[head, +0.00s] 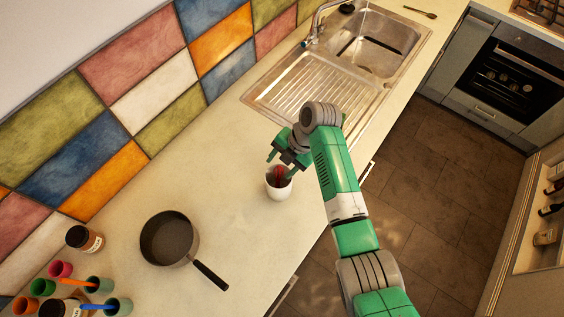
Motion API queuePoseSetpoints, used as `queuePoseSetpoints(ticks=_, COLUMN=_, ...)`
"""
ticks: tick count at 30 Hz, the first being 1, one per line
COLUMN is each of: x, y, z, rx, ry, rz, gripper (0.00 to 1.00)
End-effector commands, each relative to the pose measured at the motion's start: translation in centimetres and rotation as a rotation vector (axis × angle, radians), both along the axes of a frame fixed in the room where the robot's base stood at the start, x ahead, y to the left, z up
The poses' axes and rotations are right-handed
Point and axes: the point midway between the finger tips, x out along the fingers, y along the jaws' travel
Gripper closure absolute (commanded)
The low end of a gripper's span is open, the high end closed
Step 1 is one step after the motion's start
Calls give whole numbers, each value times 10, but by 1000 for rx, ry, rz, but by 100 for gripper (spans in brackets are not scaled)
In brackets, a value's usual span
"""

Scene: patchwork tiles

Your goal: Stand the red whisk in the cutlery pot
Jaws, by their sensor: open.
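A small white pot (276,191) stands upright on the cream counter, just below the metal sink's drainboard. A red thing, probably the red whisk (281,173), shows at the pot's mouth and seems to be inside it. Its lower part is hidden by the pot wall, and its upper part is partly hidden by my gripper. My gripper (281,164) is open, directly above the pot's mouth, with its fingers around or beside the red thing. I cannot tell whether a finger touches it.
A dark saucepan (168,238) stands left of the pot, handle toward the counter's front edge. Several coloured cups (61,268) and dark jars (84,239) crowd the lower left. A sink (364,48) lies beyond my arm. The counter between pan and pot is clear.

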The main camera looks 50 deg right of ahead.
Motion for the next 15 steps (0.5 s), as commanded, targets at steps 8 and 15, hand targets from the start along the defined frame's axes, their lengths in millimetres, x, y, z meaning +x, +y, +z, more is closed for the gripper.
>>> queuePoseSetpoints(ticks=8, x=-12, y=-18, z=46, rx=-2, ry=-3, rz=-2, gripper=47)
queuePoseSetpoints(ticks=15, x=-18, y=-26, z=69, rx=-1, ry=-2, rz=-1, gripper=47)
